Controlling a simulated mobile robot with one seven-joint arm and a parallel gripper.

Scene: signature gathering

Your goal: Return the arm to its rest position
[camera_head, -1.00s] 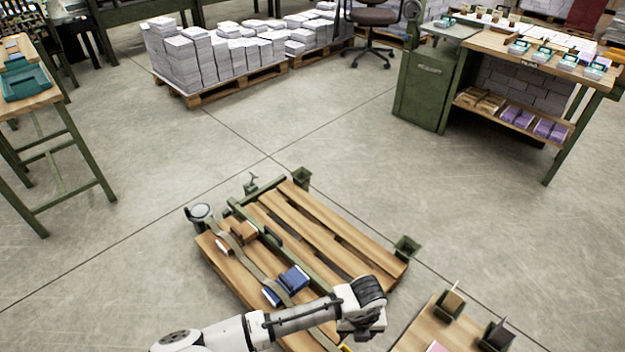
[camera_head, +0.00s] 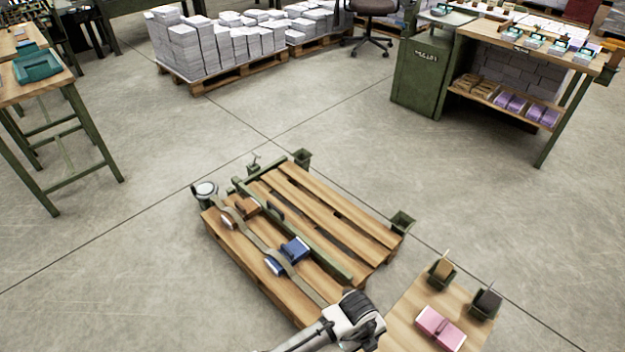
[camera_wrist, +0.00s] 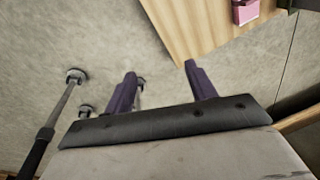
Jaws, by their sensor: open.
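My arm (camera_head: 352,318) comes in from the bottom edge of the head view, folded low over the front corner of the slatted wooden pallet bench (camera_head: 335,220). The head view cuts off its far end, so my gripper does not show there. In the wrist view my gripper (camera_wrist: 160,82) shows two purple fingers set well apart.
A wooden board (camera_head: 405,310) at right carries a pink bundle (camera_head: 440,328) and two green holders (camera_head: 441,272). Blue (camera_head: 294,249) and brown blocks lie on the bench. A workbench (camera_head: 520,60) stands back right, paper stacks (camera_head: 230,45) at back.

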